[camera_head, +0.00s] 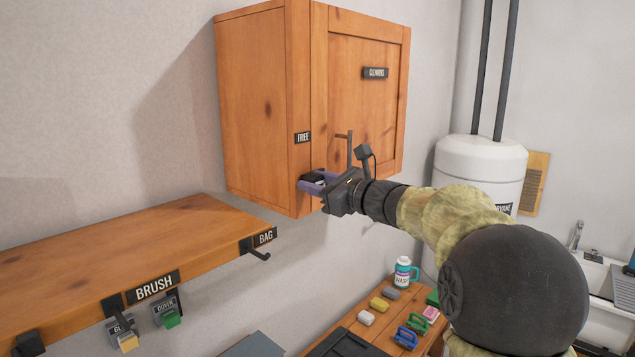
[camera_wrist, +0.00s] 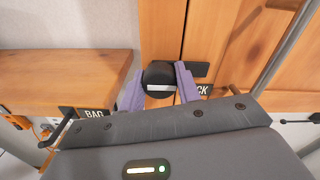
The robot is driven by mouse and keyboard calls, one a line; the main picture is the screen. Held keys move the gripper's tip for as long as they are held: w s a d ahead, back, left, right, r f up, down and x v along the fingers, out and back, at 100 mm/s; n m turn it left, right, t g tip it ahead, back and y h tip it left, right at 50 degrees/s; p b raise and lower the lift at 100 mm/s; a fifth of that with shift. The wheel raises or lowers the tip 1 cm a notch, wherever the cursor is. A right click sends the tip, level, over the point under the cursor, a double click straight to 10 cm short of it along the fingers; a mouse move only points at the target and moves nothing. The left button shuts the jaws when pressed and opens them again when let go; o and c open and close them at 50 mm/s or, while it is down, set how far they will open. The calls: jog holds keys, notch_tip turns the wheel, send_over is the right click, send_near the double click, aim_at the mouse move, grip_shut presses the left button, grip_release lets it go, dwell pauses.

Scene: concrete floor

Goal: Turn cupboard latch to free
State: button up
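The wooden cupboard (camera_head: 262,105) hangs on the wall, its door (camera_head: 345,105) closed. A FREE label (camera_head: 302,137) is on its front frame, above my gripper (camera_head: 312,183). In the wrist view, the black latch knob (camera_wrist: 159,74) with a white mark is between the purple fingers of my gripper (camera_wrist: 160,88). The fingers lie against both its sides, with no clear gap, so my gripper looks shut on it. The white mark lies about level. A partly hidden label ending in "CK" (camera_wrist: 203,89) is to the right. My gripper hides most of the latch in the head view.
A wooden shelf (camera_head: 130,245) with BRUSH and BAG labels and hooks is at lower left. A thin handle (camera_head: 349,150) stands out from the door near my wrist. Below, a bench holds a bottle (camera_head: 403,272) and several small items. A white tank (camera_head: 480,165) stands right.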

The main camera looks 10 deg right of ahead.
jog(key=c, duration=0.3)
jog(key=shift+f+n+b, duration=0.25)
jog(key=shift+n+b, duration=0.25)
jog(key=shift+b, duration=0.6)
jog(key=n+b, duration=0.1)
jog(key=b, duration=0.2)
jog(key=shift+f+n, duration=0.15)
jog(key=shift+n, duration=0.25)
jog(key=n+b, duration=0.4)
jog(key=b, duration=0.2)
jog(key=shift+b, duration=0.4)
jog(key=n+b, duration=0.5)
jog(key=shift+n, duration=0.3)
jog(key=n+b, duration=0.1)
jog(key=n, duration=0.1)
jog(key=n+b, duration=0.3)
jog(key=shift+r+n, duration=0.25)
jog(key=shift+n, duration=0.05)
